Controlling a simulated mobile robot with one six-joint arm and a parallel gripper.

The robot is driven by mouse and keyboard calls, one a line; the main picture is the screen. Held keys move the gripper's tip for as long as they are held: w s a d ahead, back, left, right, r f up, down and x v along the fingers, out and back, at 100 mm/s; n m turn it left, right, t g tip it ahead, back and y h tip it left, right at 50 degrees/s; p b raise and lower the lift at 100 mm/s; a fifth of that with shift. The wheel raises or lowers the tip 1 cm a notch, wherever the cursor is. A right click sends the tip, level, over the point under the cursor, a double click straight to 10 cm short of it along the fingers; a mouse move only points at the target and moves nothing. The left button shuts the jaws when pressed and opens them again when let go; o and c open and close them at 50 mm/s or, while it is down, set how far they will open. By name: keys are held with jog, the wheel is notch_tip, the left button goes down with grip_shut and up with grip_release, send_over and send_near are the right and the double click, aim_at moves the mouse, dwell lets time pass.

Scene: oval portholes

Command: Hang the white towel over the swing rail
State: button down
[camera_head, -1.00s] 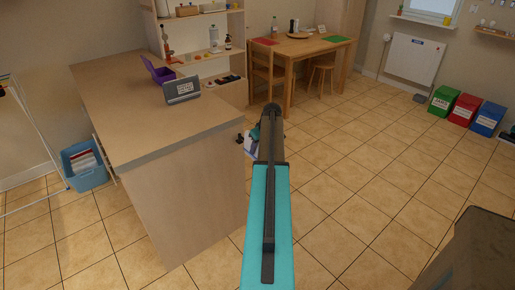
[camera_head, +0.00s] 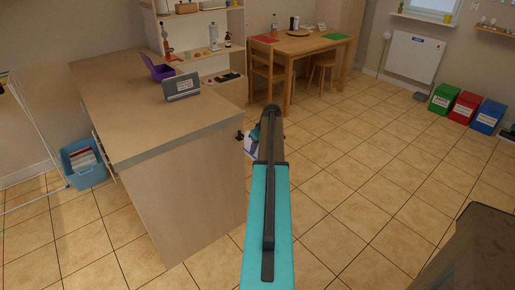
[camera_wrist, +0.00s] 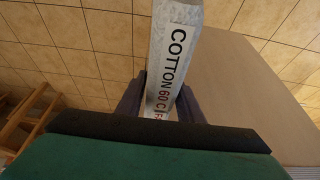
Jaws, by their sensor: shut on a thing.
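In the wrist view a whitish strip of folded cloth (camera_wrist: 174,50), labelled "COTTON 60 C", stands between the two dark fingers of my gripper (camera_wrist: 160,98). It appears to be the white towel, and the gripper is shut on it. In the head view my gripper (camera_head: 250,140) is beyond the end of my teal arm, just right of the counter's near right corner. Only a small pale part of the held thing shows there. A thin white-barred frame (camera_head: 33,121) stands at the far left edge, partly cut off. I cannot tell whether it is the swing rail.
A wooden counter (camera_head: 130,105) fills the left, with a grey sign (camera_head: 181,87) and purple bin (camera_head: 158,68) on it. A blue basket (camera_head: 87,178) with cloths stands on the floor beyond. A wooden table (camera_head: 300,45) is at the back.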

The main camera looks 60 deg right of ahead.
jog(key=shift+f+b, duration=0.4)
jog(key=shift+f, duration=0.4)
jog(key=c, duration=1.2)
grip_release()
jog(key=shift+o, duration=0.2)
jog(key=shift+s+r, duration=0.1)
jog(key=shift+r, duration=0.05)
jog(key=b+v, duration=0.1)
jog(key=v, duration=1.2)
jog(key=shift+r+b, duration=0.3)
jog(key=shift+b, duration=0.1)
jog(key=shift+a, duration=0.1)
